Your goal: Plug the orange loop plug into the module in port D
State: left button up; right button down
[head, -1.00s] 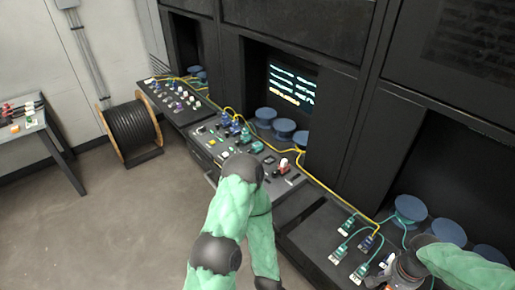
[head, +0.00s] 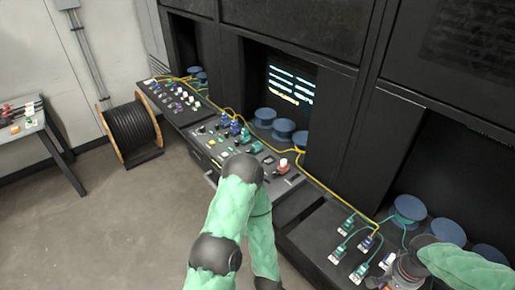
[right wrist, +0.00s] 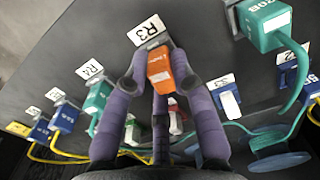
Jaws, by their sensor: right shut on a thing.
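In the right wrist view the orange loop plug (right wrist: 165,75) sits between the purple fingers of my right gripper (right wrist: 163,68), which is shut on it. The plug is right below the label R3 (right wrist: 149,31) on the dark panel. I cannot tell whether it is seated in a socket there. In the head view my right gripper is at the lower right, over the right-hand desk, and the plug cannot be made out. My left arm shows at the bottom middle of the head view, but its gripper is hidden. No marking for port D is legible.
Teal plugs (right wrist: 265,22) and blue plugs (right wrist: 64,119) with cables stand close around on the panel. Yellow cable runs along the desks (head: 310,225) in the head view. A cable drum (head: 132,130) and a side table (head: 30,137) stand at the left. The floor between is clear.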

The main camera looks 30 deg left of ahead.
aim_at(390, 288)
jog(key=shift+a+r, duration=0.15)
jog(key=shift+w+r+p, duration=0.15)
jog(key=shift+r+p, duration=0.15)
jog(key=shift+a+r+p, duration=0.2)
jog(key=shift+r+p, duration=0.1)
jog(key=shift+r, duration=0.15)
jog(key=shift+d+r, duration=0.15)
jog(key=shift+r, duration=0.1)
jog(key=shift+r+p, duration=1.45)
jog(key=shift+r, duration=0.45)
